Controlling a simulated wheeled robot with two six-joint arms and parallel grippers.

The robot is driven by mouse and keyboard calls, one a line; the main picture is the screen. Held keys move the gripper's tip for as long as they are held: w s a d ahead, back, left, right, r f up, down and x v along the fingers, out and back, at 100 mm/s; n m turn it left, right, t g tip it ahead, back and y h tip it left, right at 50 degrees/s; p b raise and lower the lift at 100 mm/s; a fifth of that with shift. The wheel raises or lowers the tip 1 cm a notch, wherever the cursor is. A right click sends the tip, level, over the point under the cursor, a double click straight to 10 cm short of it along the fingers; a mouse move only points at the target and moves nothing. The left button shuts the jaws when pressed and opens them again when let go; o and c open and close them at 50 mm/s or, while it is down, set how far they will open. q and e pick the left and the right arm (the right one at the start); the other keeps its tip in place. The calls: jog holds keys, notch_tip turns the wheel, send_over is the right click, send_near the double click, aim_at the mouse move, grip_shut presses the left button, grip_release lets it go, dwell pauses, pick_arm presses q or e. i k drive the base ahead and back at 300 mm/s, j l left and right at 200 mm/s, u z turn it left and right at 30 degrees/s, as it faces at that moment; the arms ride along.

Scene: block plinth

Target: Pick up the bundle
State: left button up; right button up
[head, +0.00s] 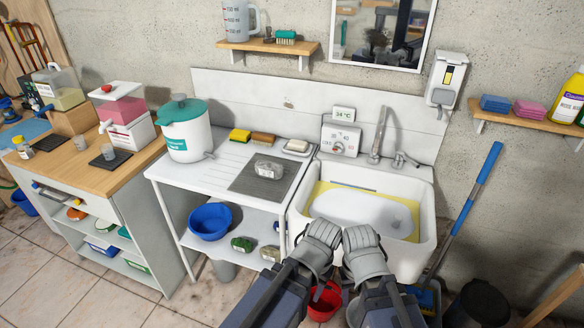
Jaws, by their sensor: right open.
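A small grey wrapped item (268,169), which may be the bundle, lies on a dark grey mat (246,186) on the white counter. A green item with a pale label (242,244) lies on the shelf below; I cannot tell for sure which is the bundle. My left gripper (322,236) is in front of the sink's near rim, to the right of and nearer than the mat; its jaws are hard to make out. My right gripper (362,237) is beside it, open, with nothing visible between its fingers. Both grippers are apart from the grey item.
The white sink (425,235) lies just beyond the grippers, with a tap (379,135) behind. A white pot with a green lid (186,130) stands left on the counter. A blue bowl (209,221) sits on the lower shelf. A red bucket (323,303) is below.

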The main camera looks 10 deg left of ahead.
aim_at(266, 169)
jog(key=j+z, duration=0.35)
jog(key=j, duration=0.3)
jog(key=j+z, duration=0.35)
jog(key=j, duration=0.25)
jog(key=k+j, duration=0.1)
jog(key=j, duration=0.85)
jog(key=k+j+z, duration=0.1)
jog(key=j, duration=0.35)
jog(key=k+j, duration=0.15)
jog(key=j, duration=0.3)
